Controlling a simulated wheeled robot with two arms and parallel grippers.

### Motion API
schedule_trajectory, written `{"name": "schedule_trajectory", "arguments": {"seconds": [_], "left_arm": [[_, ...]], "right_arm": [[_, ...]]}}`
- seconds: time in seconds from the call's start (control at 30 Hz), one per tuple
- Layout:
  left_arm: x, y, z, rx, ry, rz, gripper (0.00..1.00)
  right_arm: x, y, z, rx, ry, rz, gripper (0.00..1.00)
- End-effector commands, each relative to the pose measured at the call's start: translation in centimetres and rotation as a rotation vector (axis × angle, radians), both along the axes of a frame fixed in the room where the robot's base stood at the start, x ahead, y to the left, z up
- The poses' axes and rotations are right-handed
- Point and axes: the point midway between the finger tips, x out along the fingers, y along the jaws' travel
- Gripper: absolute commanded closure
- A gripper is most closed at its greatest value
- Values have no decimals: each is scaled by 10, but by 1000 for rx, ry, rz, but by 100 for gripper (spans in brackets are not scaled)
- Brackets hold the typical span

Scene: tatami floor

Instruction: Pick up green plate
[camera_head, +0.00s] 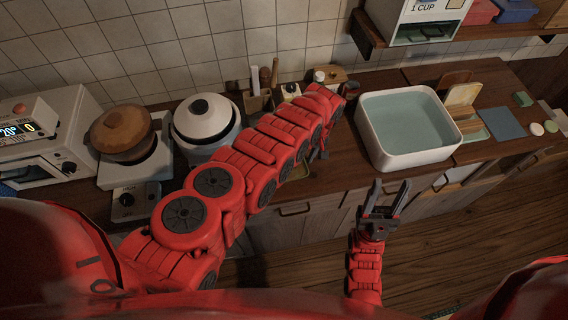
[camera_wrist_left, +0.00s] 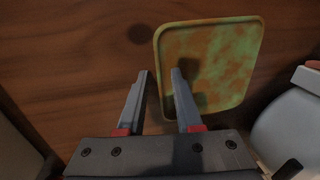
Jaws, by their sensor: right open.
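The green plate (camera_wrist_left: 225,55) is a flat square with rounded corners and a raised rim, mottled green and brown. It lies on the brown wooden counter in the left wrist view. In the head view my left arm hides most or all of it. My left gripper (camera_wrist_left: 160,85) is open and empty, with its right fingertip overlapping the plate's left part in the picture and its left fingertip outside the rim. I cannot tell its height over the plate. In the head view my left gripper (camera_head: 320,152) is partly hidden by its arm. My right gripper (camera_head: 384,190) is open and empty, in front of the cabinets.
A white sink basin (camera_head: 375,155) stands right of my left gripper. A white rice cooker (camera_head: 205,118) and a brown pot (camera_head: 122,132) on a stove are at left. Wooden racks (camera_head: 462,95) and a blue mat (camera_head: 503,123) are at right. A shelf (camera_head: 480,33) hangs above.

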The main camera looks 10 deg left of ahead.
Motion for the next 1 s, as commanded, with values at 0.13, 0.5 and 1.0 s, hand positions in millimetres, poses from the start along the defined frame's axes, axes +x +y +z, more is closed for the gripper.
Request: {"name": "schedule_trajectory", "arguments": {"seconds": [0.13,0.5,1.0], "left_arm": [[0,0,0,0,0,0,95],[-1,0,-1,0,2,0,100],[-2,1,-2,1,5,1,100]], "right_arm": [[0,0,0,0,0,0,50],[0,0,0,0,0,0,50],[0,0,0,0,0,0,50]]}}
